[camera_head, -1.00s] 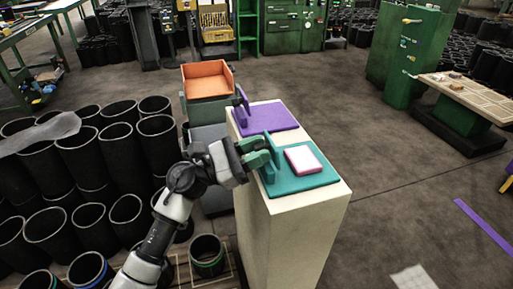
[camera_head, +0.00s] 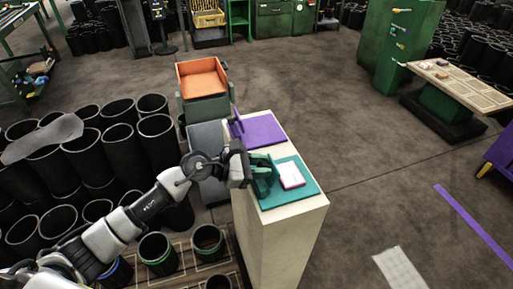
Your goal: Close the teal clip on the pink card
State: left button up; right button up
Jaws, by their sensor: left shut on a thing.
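The teal clip (camera_head: 307,188) lies on top of a cream pedestal, a flat teal board with a raised teal part at its left side. The pink card (camera_head: 291,175), pale on top with a pink edge, lies flat on the board. My left gripper (camera_head: 266,175) reaches in from the left and is shut on the raised teal part, left of the card. The fingers are green, close in colour to the clip, and hide much of that raised part. My right gripper is out of view.
A purple clip (camera_head: 262,130) with a raised flap sits behind on the same cream pedestal (camera_head: 283,240). An orange tray (camera_head: 202,80) stands further back. Black rubber sleeves (camera_head: 122,152) crowd the left. The floor right of the pedestal is mostly open.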

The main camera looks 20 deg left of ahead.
aim_at(272, 164)
pick_arm(q)
jog(key=g+y+p, duration=0.1)
jog(key=p, duration=0.1)
jog(key=w+d+y+p, duration=0.1)
jog(key=p, duration=0.2)
jog(key=g+y+p, duration=0.1)
jog(key=y+p, duration=0.1)
jog(key=shift+w+d+r+g, duration=0.15)
jog(key=shift+d+r+g, duration=0.15)
jog(key=shift+w+d+f+y+p, duration=0.1)
jog(key=shift+d+f+y+p, duration=0.05)
jog(key=shift+y+p, duration=0.3)
jog(key=shift+w+d+f+g+y, duration=0.15)
jog(key=shift+g+y, duration=0.1)
jog(key=shift+g, duration=0.15)
jog(key=shift+w+d+f+g+y, duration=0.15)
jog(key=shift+f+g+y, duration=0.1)
jog(key=shift+y, duration=0.15)
jog(key=shift+s+d+f+g+y, duration=0.15)
jog(key=shift+g+y, duration=0.1)
jog(key=shift+y, duration=0.15)
jog(key=shift+w+d+f+g+y+b, duration=0.3)
jog(key=shift+f+g+y, duration=0.1)
jog(key=shift+g+y, duration=0.4)
jog(key=shift+d+f+g+y+b, duration=0.1)
jog(key=shift+f+g+y+b, duration=0.15)
jog(key=shift+g+y+b, duration=0.45)
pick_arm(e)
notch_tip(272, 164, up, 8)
